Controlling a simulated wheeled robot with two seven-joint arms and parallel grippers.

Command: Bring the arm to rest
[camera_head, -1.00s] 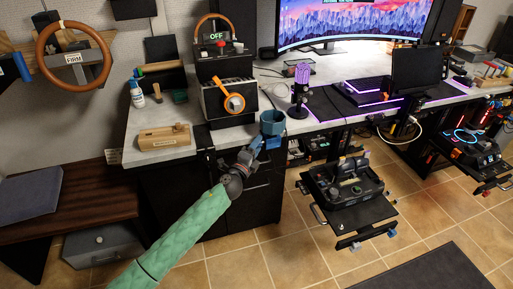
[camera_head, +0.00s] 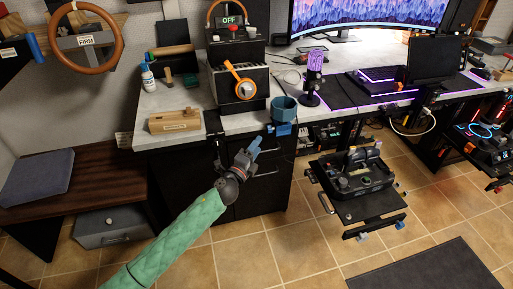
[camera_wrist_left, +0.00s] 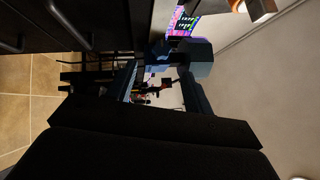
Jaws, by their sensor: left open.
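My left arm, in a green quilted sleeve, comes in from the lower left in the head view. Its gripper (camera_head: 252,150) is open and empty, in front of the dark drawer cabinet and just below the desk edge. The fingers point up and to the right, toward the blue cup holder (camera_head: 284,108) at the desk's front edge, apart from it. The left wrist view shows dark gripper parts close up and the cup holder (camera_wrist_left: 190,58) beyond them. My right gripper is not in view.
The desk (camera_head: 225,122) carries a wooden box (camera_head: 175,121), a black unit with an orange ring (camera_head: 238,82) and a microphone (camera_head: 313,75). A black pedestal with controls (camera_head: 358,185) stands to the right. A wooden bench (camera_head: 85,182) is at left. Tiled floor in front is open.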

